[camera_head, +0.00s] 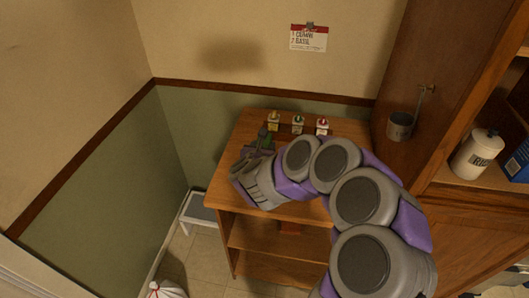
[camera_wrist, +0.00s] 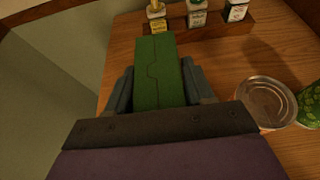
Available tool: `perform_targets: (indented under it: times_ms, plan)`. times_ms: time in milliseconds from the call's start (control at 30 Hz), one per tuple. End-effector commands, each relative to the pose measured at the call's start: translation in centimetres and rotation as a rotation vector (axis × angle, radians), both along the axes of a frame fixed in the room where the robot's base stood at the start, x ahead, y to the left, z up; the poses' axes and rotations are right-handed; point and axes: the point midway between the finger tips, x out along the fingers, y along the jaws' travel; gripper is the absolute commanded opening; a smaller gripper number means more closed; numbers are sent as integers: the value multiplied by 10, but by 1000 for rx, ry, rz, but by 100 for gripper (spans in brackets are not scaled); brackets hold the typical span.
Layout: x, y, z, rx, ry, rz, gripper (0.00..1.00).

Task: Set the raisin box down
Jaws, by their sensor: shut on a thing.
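A green box (camera_wrist: 158,72), which I take for the raisin box, sits between the two fingers of my gripper (camera_wrist: 160,88) in the wrist view. No label can be read on it. My gripper is shut on it. In the head view my gripper (camera_head: 258,148) is over the left part of the wooden counter top (camera_head: 345,128), with a bit of green showing at its fingers. My arm hides much of the counter there. I cannot tell whether the box touches the surface.
Several small spice bottles (camera_head: 297,124) stand along the counter's back, in a wooden rack (camera_wrist: 215,30). A round clear dish or lid (camera_wrist: 265,102) and a green patterned thing (camera_wrist: 311,103) are right of the box. A metal cup (camera_head: 400,126) hangs on the cabinet side.

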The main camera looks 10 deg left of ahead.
Motion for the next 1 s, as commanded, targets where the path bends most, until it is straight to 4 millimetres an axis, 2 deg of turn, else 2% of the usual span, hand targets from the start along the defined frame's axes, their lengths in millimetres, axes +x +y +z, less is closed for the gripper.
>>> perform_targets:
  times_ms: [33,200,500,800,833,1000]
  plan:
    - [8,-3,0,-2,-4,-6,0]
    - [18,-4,-2,0,0,1,0]
    - [19,-3,-35,-2,0,1,0]
    - [19,-2,-37,1,0,0,0]
    - [19,-2,-37,1,0,0,54]
    - [19,-4,-37,2,0,-1,70]
